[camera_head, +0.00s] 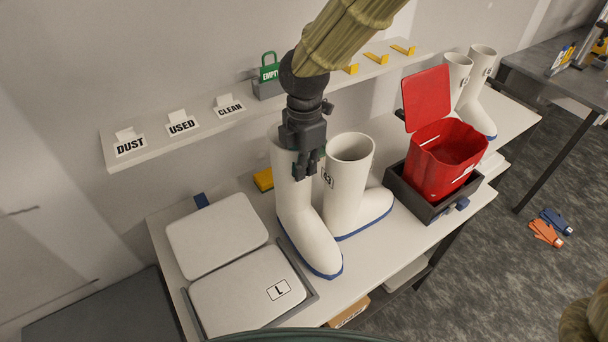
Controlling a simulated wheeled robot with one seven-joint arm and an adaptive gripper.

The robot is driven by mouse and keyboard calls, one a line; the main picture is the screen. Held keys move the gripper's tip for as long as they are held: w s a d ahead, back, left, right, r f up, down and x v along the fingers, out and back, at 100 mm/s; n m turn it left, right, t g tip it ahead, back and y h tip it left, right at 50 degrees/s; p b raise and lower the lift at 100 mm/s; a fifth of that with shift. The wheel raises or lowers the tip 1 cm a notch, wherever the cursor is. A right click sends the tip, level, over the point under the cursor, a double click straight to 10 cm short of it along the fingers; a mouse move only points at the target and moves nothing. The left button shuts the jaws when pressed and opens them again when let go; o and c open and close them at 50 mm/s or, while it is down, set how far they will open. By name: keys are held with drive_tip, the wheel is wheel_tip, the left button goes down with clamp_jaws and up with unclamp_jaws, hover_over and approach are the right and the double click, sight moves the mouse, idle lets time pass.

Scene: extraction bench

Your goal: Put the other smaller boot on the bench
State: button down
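Two white boots with blue soles stand upright side by side on the bench (345,285): a left boot (305,225) and a right boot (347,190) with a small size label near its top. My gripper (307,172) points down at the top of the left boot and hides part of its rim. Its fingers look close together, but whether they hold the rim cannot be told. Another pair of white boots, one (458,72) partly hidden behind the other (480,95), stands at the far right end of the bench. Which pair is smaller is unclear.
A red open-lidded bin (440,155) sits in a dark tray (405,192) right of the near boots. White pads, one labelled L (245,290), lie at left. Gloves (547,232) lie on the floor.

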wheel_tip(320, 180, down, 2)
drive_tip(key=shift+f+b, duration=0.2)
drive_tip(key=shift+b, duration=0.9)
drive_tip(key=shift+s+d, duration=0.1)
drive_tip(key=c, duration=1.6)
unclamp_jaws()
drive_tip(key=shift+c, duration=0.2)
wheel_tip(320, 180, up, 12)
drive_tip(key=b, duration=0.2)
drive_tip(key=shift+b, duration=0.3)
